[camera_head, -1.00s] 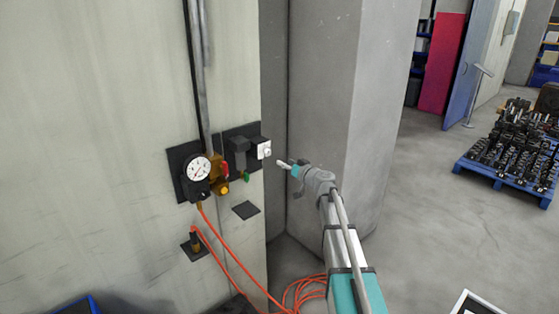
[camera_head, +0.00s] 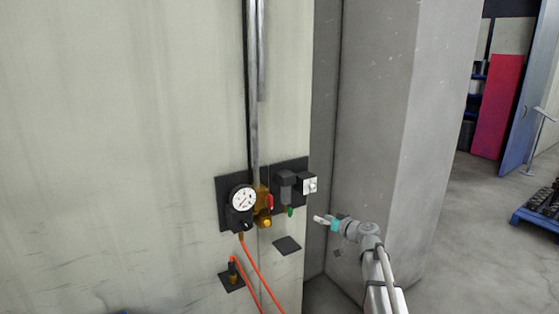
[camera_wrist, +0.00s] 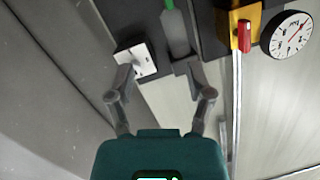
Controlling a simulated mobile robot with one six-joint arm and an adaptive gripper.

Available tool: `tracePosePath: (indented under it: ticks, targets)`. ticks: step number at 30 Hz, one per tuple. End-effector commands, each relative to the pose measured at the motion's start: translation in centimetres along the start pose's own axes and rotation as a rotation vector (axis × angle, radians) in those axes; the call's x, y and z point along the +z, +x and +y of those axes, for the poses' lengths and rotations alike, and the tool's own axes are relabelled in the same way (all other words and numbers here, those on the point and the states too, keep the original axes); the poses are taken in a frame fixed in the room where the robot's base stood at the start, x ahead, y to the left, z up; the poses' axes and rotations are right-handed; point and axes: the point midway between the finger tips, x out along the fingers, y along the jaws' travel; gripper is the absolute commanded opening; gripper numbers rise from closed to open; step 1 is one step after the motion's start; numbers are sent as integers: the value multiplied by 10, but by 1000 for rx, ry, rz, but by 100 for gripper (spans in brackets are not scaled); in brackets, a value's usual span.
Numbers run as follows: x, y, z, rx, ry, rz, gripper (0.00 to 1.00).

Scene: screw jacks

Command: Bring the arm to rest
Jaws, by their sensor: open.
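My gripper (camera_head: 320,219) is at the end of my arm, to the right of and a little below the wall-mounted fittings in the head view. In the wrist view my gripper (camera_wrist: 156,75) has its two fingers spread apart, with nothing held between them. A white switch box (camera_head: 308,184) is on the wall close above the gripper; it also shows in the wrist view (camera_wrist: 137,60) near the left finger. I cannot tell whether the finger touches it.
A round gauge (camera_head: 242,198), a yellow valve body (camera_head: 262,204) with a red lever and a vertical pipe (camera_head: 253,110) are on the wall. An orange hose (camera_head: 262,275) hangs below. Open floor (camera_head: 465,225) lies farther right.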

Motion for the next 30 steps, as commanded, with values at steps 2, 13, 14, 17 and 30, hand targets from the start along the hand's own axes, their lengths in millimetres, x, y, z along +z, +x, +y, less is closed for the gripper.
tracePosePath:
  ticks: [2, 13, 14, 17, 30]
  targets:
    - [32, -4, -19, -24, 11, -83, 67]
    - [171, -45, -79, -10, 108, -559, 67]
    - [181, -50, -82, 1, 118, -598, 67]
    - [216, -70, -92, 53, 149, -727, 67]
    - [324, -178, -108, 476, 265, -1185, 67]
